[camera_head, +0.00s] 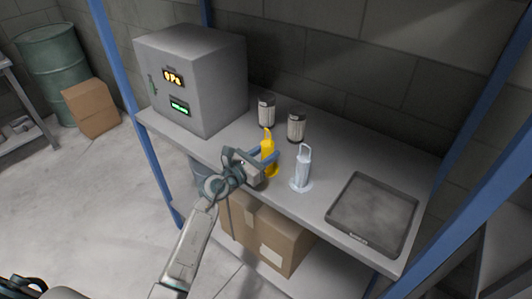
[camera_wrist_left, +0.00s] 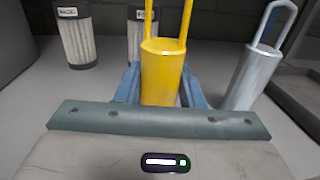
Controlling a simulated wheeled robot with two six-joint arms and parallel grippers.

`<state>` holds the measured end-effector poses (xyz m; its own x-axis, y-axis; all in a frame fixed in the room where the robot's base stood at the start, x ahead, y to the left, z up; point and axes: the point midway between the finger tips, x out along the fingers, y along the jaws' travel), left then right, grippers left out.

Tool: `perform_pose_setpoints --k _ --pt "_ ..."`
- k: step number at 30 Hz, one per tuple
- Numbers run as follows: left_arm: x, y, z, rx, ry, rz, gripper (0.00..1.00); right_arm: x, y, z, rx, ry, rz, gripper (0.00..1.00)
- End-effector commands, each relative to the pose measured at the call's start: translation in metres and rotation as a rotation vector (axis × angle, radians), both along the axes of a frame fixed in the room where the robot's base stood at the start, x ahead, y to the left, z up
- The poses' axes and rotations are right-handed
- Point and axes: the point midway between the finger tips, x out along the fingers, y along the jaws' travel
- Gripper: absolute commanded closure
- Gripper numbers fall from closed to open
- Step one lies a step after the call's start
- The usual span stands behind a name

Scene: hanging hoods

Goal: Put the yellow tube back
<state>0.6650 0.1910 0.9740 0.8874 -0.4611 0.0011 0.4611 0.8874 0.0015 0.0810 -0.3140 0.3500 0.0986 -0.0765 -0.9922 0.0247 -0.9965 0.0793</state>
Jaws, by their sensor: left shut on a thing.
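The yellow tube (camera_head: 268,152), with a loop handle on top, stands upright at the front part of the grey shelf. My left gripper (camera_head: 262,164) is shut on it, with one blue finger on each side of the tube. In the left wrist view the yellow tube (camera_wrist_left: 162,72) fills the middle between the fingers of my left gripper (camera_wrist_left: 160,90). Its lower end is hidden there behind the gripper body. I cannot tell whether its base touches the shelf. My right gripper is not in view.
A silver tube with a handle (camera_head: 302,170) stands close to the right. Two ribbed canisters (camera_head: 266,111) (camera_head: 296,126) stand behind. A grey box with displays (camera_head: 192,80) is on the left, a dark tray (camera_head: 372,215) on the right. Blue posts (camera_head: 130,100) flank the shelf.

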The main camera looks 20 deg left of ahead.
Motion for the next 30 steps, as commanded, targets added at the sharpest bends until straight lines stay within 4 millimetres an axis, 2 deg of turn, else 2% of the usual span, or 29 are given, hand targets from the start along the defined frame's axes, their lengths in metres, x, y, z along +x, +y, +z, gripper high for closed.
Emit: perform_pose_setpoints --k 1,2,4,5,15,17,30 --pt "0.000 0.000 -0.003 0.000 -0.001 0.000 0.99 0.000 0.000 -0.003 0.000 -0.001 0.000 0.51" --pt "0.000 0.000 -0.002 0.000 0.000 0.000 0.59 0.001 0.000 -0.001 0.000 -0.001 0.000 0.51" --pt "0.000 0.000 -0.002 0.000 0.000 0.000 0.45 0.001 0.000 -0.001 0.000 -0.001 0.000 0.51" --pt "0.000 0.000 -0.002 0.000 0.000 0.000 0.43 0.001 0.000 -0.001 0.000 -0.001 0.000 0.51" --pt "0.000 0.000 0.004 0.000 0.000 0.000 0.43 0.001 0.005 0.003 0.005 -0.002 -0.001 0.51" --pt "-0.006 0.003 0.000 0.001 0.000 0.001 0.43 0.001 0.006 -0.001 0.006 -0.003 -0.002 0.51" --pt "-0.086 0.044 -0.001 0.005 0.002 -0.002 0.43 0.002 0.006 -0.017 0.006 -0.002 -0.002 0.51"
